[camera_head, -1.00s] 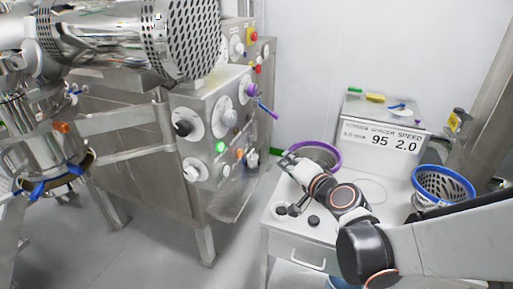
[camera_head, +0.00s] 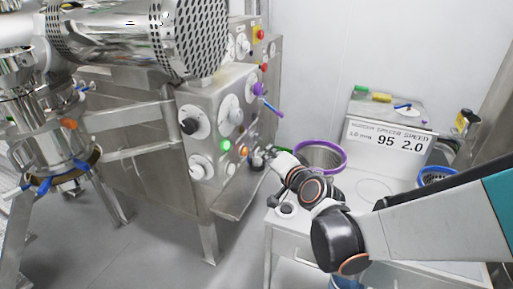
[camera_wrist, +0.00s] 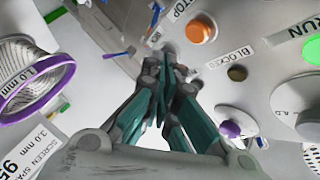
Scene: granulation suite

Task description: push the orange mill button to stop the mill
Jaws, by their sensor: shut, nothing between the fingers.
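The orange mill button (camera_head: 244,151) sits on the steel control panel (camera_head: 218,103), to the right of the green button (camera_head: 226,146). In the wrist view the orange button (camera_wrist: 201,29) is on a white disc by a label ending in "TOP", and the green button (camera_wrist: 315,50) is beside a "RUN" label. My gripper (camera_head: 260,156) is close to the panel, just right of the orange button. In the wrist view my gripper (camera_wrist: 171,62) is shut and empty, its tips below and left of the orange button. Contact with the panel cannot be told.
A "BLOCKED" label (camera_wrist: 230,56) and a dark yellow indicator (camera_wrist: 237,73) are near the fingers. A purple knob (camera_wrist: 229,129) is lower down. A purple-rimmed screen basket (camera_head: 320,156) stands on the white cart (camera_head: 350,215), with a blue-rimmed basket (camera_head: 437,176) further right.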

